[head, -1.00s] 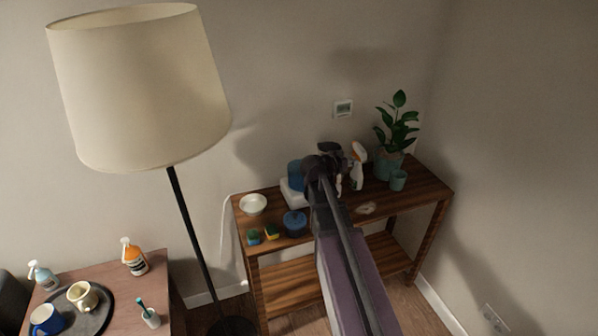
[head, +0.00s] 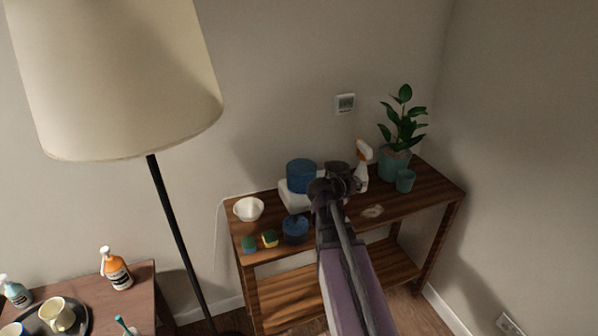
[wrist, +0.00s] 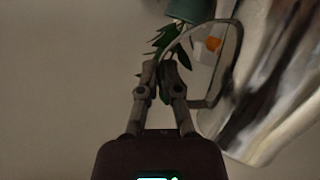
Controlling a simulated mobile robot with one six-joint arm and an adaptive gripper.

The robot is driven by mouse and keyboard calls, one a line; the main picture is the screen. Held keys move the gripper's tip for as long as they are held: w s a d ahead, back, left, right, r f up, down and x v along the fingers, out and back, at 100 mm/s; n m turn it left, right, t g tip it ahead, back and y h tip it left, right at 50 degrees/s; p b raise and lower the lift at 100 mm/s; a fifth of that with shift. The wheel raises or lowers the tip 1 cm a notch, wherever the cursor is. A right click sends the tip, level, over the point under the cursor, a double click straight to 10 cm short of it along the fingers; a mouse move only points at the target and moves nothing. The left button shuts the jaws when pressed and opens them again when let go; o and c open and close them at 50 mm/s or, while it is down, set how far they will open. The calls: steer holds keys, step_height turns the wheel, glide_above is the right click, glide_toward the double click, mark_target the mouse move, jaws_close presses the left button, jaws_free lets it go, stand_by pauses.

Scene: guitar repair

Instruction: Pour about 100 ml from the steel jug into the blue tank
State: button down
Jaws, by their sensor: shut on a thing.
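The blue tank (head: 301,174) stands on a white base (head: 293,202) on the wooden shelf table. My gripper (head: 333,187) is just right of the tank in the head view, largely hidden behind my own arm. In the wrist view my gripper (wrist: 166,68) has its fingers closed on the handle of the steel jug (wrist: 285,75). The shiny jug body fills the right side there, and the handle loops from it to the fingertips. In the head view only a dark part of the jug (head: 339,169) shows beyond my gripper. Its tilt and contents cannot be told.
A white bowl (head: 249,209), sponges (head: 269,239) and a dark blue round item (head: 295,230) are left and in front. A floor lamp (head: 170,215) stands left.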

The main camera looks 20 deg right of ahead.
steer(key=shift+f+b, duration=0.3)
steer(key=shift+f, duration=0.15)
steer(key=shift+w+r+p, duration=0.1)
steer(key=shift+r+p, duration=0.2)
steer(key=shift+r, duration=0.1)
steer(key=shift+w+a+r+n+g+h+p, duration=0.15)
steer(key=shift+w+a+r+n+h+p, duration=0.15)
steer(key=shift+r, duration=0.2)
steer(key=shift+w+a+r+n+g+h+p, duration=0.1)
steer(key=shift+w+r+n+g+p, duration=0.1)
steer(key=shift+w+r+p, duration=0.2)
steer(key=shift+w+a+r+n+h, duration=0.5)
steer(key=shift+w+a+r+n, duration=0.15)
steer(key=shift+w+r+n, duration=0.3)
steer(key=w+a+r+n+g+h+p, duration=0.1)
steer(key=w+a+r+n+h+p, duration=0.1)
steer(key=w+r+n, duration=0.3)
steer(key=shift+a+r+p, duration=0.3)
steer(key=shift+a+r, duration=0.2)
steer(key=shift+a, duration=0.15)
steer(key=shift+w+a+r+n+h, duration=0.35)
steer(key=shift+w+r+n+h, duration=0.2)
steer(key=shift+n, duration=0.3)
